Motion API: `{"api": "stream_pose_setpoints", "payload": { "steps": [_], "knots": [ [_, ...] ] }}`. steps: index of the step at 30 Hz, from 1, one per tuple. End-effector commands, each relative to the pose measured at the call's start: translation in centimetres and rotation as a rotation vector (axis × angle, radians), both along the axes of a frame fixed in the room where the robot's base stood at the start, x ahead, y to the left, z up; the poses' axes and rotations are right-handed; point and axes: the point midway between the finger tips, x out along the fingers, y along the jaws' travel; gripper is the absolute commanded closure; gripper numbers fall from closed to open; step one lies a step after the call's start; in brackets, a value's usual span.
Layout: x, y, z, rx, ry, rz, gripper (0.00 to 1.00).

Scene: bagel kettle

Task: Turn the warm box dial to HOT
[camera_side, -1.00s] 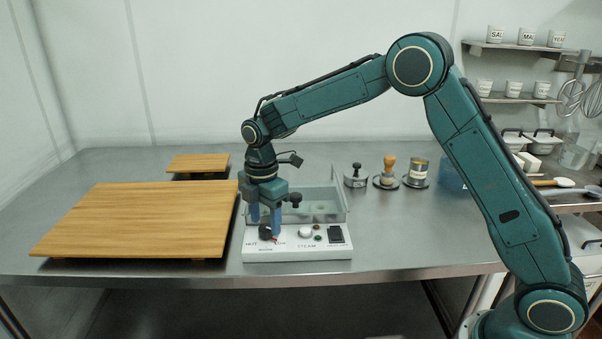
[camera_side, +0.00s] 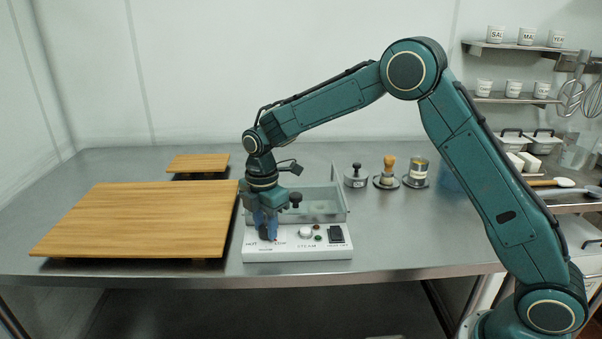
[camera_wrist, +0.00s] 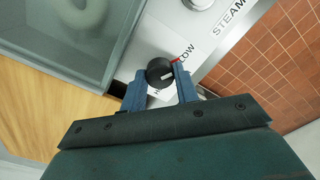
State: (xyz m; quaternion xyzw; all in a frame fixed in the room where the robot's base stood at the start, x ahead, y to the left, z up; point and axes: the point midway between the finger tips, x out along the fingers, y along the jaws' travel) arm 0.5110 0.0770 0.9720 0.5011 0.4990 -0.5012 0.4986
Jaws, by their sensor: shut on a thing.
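The warm box (camera_side: 330,252) is a white-fronted unit with a clear bin (camera_side: 325,207) behind its panel. Its black dial (camera_wrist: 160,73) sits at the left of the panel, between the HOT and LOW labels.
A white STEAM knob (camera_side: 305,232) and a black switch (camera_side: 336,234) sit right of the dial. A large wooden board (camera_side: 140,220) lies close on the left, a smaller one (camera_side: 198,163) behind it.

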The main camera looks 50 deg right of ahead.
Motion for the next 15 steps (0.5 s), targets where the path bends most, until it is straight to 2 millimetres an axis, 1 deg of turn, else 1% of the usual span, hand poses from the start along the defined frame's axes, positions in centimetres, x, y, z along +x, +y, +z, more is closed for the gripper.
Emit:
{"api": "stream_pose_setpoints", "payload": {
  "steps": [8, 15],
  "knots": [
    [-0.02, -0.01, 0.05, 0.000, 0.001, -0.064, 0.93],
    [-0.01, -0.02, 0.06, -0.001, 0.000, -0.208, 0.93]
  ]
}}
